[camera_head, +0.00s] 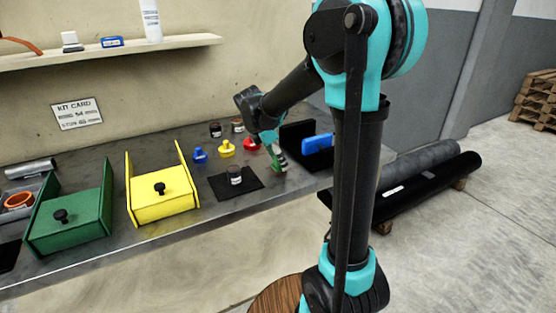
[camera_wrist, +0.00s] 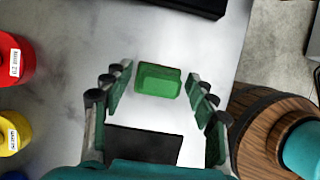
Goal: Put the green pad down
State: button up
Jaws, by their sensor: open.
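The green pad (camera_wrist: 158,80) shows in the wrist view as a small green block on the grey metal bench, between my fingers. There is a gap on each side of it, so neither finger touches it. My gripper (camera_wrist: 158,88) is open around it. In the head view my gripper (camera_head: 275,150) is low over the right part of the bench, with the green pad (camera_head: 278,161) partly hidden at its fingertips.
Red (camera_head: 250,144), yellow (camera_head: 226,149) and blue (camera_head: 200,155) pieces stand behind. A black holder (camera_head: 297,131) with a blue item (camera_head: 318,143) is close on the right. Yellow (camera_head: 165,205) and green (camera_head: 70,238) boxes stand farther left.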

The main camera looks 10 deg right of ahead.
jog(key=v, duration=1.2)
jog(key=shift+r, duration=0.1)
